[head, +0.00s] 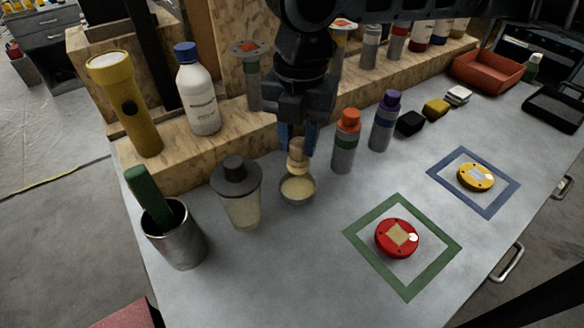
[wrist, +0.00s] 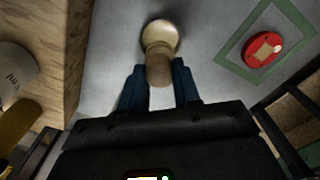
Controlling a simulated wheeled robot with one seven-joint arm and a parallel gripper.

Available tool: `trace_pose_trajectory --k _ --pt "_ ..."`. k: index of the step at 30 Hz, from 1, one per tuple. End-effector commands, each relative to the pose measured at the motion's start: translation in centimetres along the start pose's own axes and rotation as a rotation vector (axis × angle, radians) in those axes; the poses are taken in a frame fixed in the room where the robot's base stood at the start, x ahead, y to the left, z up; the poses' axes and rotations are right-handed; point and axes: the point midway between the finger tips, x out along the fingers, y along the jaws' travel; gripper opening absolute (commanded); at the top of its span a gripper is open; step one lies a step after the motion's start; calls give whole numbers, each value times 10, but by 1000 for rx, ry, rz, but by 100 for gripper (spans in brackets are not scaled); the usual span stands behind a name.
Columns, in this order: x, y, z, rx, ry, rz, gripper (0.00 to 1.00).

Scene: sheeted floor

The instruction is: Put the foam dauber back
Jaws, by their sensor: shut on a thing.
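My gripper (head: 297,140) points down and is shut on the foam dauber (head: 298,158), a small tan piece with a rounded lower end. The dauber is upright, just above or at a small grey round dish (head: 298,198) with a cream inside; I cannot tell whether they touch. In the wrist view the dauber (wrist: 159,66) is between my two dark blue fingers (wrist: 159,85). A pale round shape lies beyond it there, either its foam end or the dish. A red disc (head: 385,243) with a tan patch lies inside a green square outline (head: 361,246).
A dark-lidded jar (head: 242,208) stands close left of the dish, and a metal cup (head: 180,246) with a green-handled tool is farther left. Orange-capped (head: 343,155) and purple-capped (head: 382,130) bottles stand right. A yellow disc (head: 475,177) lies inside a blue outline. The front table is clear.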

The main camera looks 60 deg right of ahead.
Motion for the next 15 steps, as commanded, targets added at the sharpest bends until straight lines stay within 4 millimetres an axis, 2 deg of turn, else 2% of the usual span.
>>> trace_pose_trajectory --k 3,8,15 --pt "17 0 0 1 1 -1 3" --pt "27 0 0 2 0 0 3" --pt "57 0 0 2 1 0 3"
